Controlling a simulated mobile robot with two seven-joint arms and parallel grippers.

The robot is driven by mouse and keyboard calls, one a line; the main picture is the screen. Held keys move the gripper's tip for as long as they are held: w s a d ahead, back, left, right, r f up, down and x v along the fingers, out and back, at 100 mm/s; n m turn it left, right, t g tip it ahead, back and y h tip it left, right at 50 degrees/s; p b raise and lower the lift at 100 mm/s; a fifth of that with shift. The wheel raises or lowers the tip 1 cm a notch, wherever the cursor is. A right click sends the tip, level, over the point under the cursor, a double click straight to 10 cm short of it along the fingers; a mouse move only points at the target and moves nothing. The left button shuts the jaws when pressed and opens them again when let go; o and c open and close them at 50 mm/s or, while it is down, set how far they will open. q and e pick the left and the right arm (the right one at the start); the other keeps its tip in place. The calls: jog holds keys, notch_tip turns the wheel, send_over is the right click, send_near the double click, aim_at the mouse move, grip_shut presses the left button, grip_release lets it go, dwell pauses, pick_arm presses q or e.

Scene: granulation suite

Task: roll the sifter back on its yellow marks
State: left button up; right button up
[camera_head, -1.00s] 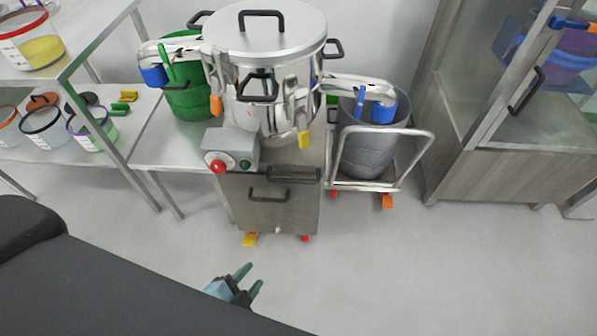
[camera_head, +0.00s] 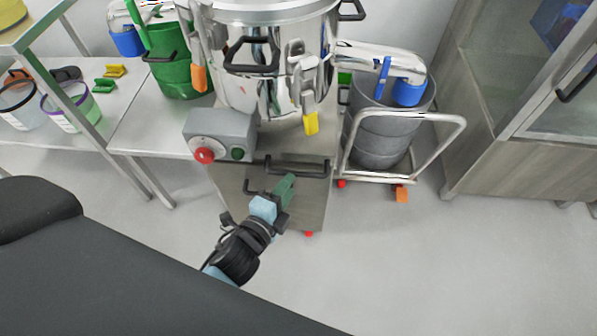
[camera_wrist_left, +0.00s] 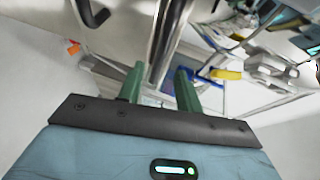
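The sifter (camera_head: 270,84) is a steel drum on a steel wheeled cabinet (camera_head: 308,203). A black bar handle (camera_head: 297,168) runs along the cabinet's upper front edge, and a lower handle is partly hidden by my gripper. A red caster part (camera_head: 309,234) shows at the cabinet's foot. My left gripper (camera_head: 287,188) is in front of the cabinet, just below the upper handle. In the left wrist view its green fingers (camera_wrist_left: 159,86) are apart with nothing clearly held between them. Whether it touches a handle I cannot tell. I see no yellow floor marks. My right gripper is out of view.
A grey control box (camera_head: 220,136) with red and green buttons sits at the cabinet's left. A grey drum (camera_head: 378,135) stands on a trolley to the right. A steel table (camera_head: 135,139) is left, a cabinet (camera_head: 520,158) far right. The front-right floor is clear.

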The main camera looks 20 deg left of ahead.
aim_at(298, 172)
pick_arm(q)
jog(key=shift+b+x, duration=0.4)
jog(key=shift+x, duration=2.65)
jog(key=shift+a, duration=0.1)
jog(key=shift+c, duration=0.3)
grip_shut()
